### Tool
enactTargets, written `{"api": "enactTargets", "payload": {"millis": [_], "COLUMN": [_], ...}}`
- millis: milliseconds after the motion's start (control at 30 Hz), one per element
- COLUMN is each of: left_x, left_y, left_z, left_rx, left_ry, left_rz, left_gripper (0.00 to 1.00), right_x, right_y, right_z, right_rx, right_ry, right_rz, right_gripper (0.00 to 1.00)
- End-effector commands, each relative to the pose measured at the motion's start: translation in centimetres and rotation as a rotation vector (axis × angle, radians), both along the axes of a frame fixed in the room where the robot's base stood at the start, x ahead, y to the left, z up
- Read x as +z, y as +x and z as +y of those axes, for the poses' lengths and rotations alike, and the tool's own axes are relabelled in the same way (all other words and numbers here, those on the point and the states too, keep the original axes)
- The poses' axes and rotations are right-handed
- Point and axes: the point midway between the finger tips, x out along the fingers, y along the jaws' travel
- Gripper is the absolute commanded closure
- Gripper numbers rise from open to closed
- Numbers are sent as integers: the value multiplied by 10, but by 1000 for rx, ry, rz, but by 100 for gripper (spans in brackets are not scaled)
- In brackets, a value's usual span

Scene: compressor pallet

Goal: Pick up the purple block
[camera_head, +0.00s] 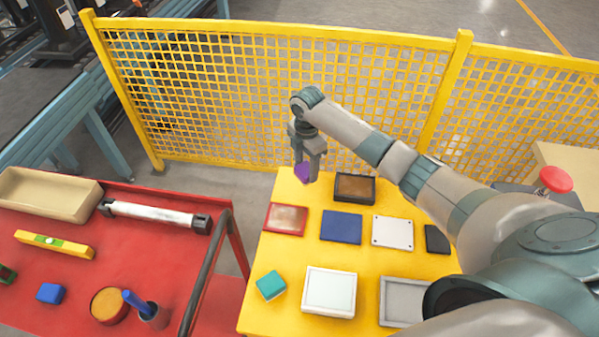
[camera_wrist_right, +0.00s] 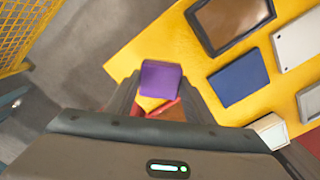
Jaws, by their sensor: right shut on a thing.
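The purple block (camera_head: 302,172) is between the fingers of my right gripper (camera_head: 307,174) near the far left part of the yellow table. In the right wrist view the purple block (camera_wrist_right: 160,79) sits between the two fingertips of the right gripper (camera_wrist_right: 158,90). The gripper is shut on it. The fingers hide part of the block in the head view. I cannot tell exactly how high it is above the table. My left gripper is not in view.
The yellow table (camera_head: 258,309) holds a red-framed tray (camera_head: 286,219), a brown tray (camera_head: 355,188), a blue plate (camera_head: 341,227), a white panel (camera_head: 392,232) and a teal block (camera_head: 271,286). A yellow mesh fence (camera_head: 280,95) stands behind. A red cart (camera_head: 150,190) stands left.

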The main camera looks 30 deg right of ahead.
Motion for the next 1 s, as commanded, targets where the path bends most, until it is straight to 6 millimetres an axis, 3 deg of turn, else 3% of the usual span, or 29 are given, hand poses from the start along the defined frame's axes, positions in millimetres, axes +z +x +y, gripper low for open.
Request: {"api": "enactTargets", "payload": {"millis": [500, 1000], "left_x": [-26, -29], "left_y": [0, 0], "left_z": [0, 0], "left_rx": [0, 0], "left_ry": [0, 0], "left_rz": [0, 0], "left_gripper": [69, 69], "right_x": [47, 56], "right_y": [-66, -78], "right_z": [-44, -51], "right_rx": [1, 0], "right_ry": [-2, 0], "right_rz": [-3, -1], "right_gripper": [80, 80]}}
